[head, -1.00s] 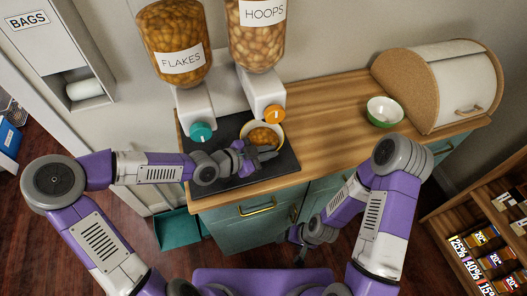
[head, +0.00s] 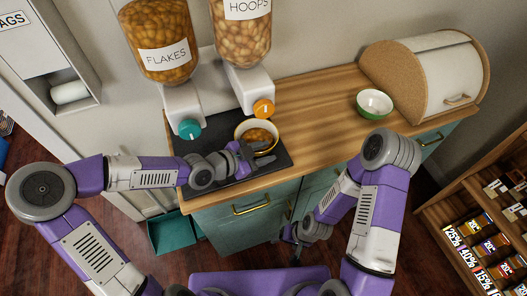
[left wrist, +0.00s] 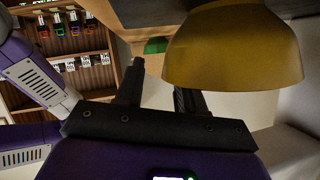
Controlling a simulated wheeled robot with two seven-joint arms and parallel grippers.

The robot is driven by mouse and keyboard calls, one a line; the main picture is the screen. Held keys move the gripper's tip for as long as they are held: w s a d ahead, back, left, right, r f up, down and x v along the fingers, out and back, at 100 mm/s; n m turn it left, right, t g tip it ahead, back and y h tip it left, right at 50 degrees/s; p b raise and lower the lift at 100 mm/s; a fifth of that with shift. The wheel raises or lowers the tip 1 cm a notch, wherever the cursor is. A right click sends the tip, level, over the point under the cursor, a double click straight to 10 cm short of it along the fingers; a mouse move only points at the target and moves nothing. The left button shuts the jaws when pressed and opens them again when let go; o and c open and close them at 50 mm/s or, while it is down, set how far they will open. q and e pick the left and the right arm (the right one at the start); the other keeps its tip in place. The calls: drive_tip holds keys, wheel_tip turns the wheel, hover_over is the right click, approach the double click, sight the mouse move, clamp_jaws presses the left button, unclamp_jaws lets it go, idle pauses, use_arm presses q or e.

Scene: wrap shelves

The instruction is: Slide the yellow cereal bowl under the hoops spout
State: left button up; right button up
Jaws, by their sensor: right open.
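The yellow cereal bowl (head: 256,134) sits upright on the dark mat (head: 222,150), with brown cereal in it. It stands just in front of and below the orange knob (head: 263,108) of the hoops dispenser (head: 243,30); the spout opening is hidden. My left gripper (head: 250,158) is at the bowl's near side, low over the mat. In the left wrist view the bowl (left wrist: 232,50) covers the tip of one finger; the fingers are apart with a gap between them. I cannot tell whether they touch the bowl. My right gripper (head: 297,252) is open and empty, low before the cabinet.
The flakes dispenser (head: 157,45) with a teal knob (head: 190,129) stands left of the hoops one. A green bowl (head: 374,104) and a bread box (head: 425,80) are on the counter's right. The wooden counter (head: 320,115) between is clear. A shelf (head: 480,225) stands at right.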

use_arm(q)
drive_tip(key=p+v, duration=0.3)
drive_tip(key=v, duration=0.2)
drive_tip(key=shift+s+a+r, duration=0.1)
drive_tip(key=shift+a+r, duration=0.05)
drive_tip(key=shift+r, duration=0.05)
drive_tip(key=shift+p+v, duration=0.85)
drive_tip(key=shift+v, duration=0.2)
drive_tip(key=shift+f, duration=0.15)
